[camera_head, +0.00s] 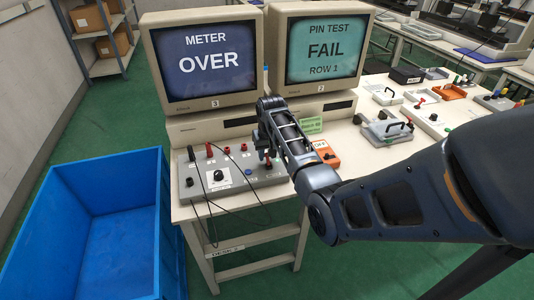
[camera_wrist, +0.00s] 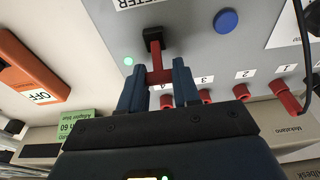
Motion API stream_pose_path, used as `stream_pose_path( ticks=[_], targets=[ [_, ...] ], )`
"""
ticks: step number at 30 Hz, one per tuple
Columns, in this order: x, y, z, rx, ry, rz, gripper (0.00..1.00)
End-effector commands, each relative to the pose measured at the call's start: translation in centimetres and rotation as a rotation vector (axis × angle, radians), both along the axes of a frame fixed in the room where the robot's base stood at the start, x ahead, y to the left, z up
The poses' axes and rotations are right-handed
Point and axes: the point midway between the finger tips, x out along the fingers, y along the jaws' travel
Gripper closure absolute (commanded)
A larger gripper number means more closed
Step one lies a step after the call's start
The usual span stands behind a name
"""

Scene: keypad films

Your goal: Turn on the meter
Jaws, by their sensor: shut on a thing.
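The meter box (camera_head: 232,182) is a grey sloped panel at the front left of the table, with a dial, a blue button and red sockets. In the wrist view its panel (camera_wrist: 185,45) fills the upper part, with a blue button (camera_wrist: 226,21) and a lit green lamp (camera_wrist: 128,61). My gripper (camera_head: 268,150) is at the box's right end. In the wrist view, my gripper (camera_wrist: 160,85) is shut on a red lever (camera_wrist: 157,66) with a black end (camera_wrist: 153,36) against the panel. The left monitor (camera_head: 208,60) reads "METER OVER".
The right monitor (camera_head: 322,48) reads "PIN TEST FAIL ROW 1". An orange box marked OFF (camera_head: 327,153) sits right of the meter. Black leads run from the panel over the table's front edge. A blue bin (camera_head: 90,235) stands at left; more devices crowd the right.

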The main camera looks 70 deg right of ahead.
Motion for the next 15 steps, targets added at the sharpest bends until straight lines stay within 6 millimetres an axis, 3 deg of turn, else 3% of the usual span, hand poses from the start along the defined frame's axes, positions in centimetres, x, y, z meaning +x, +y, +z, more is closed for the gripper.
stream_pose_path(
  ticks=[9, 15],
  targets=[
    [-0.01, 0.03, -0.02, 0.0, 0.0, 0.0, 0.43],
    [-0.01, 0.03, 0.03, -0.001, -0.001, 0.0, 0.43]
  ],
)
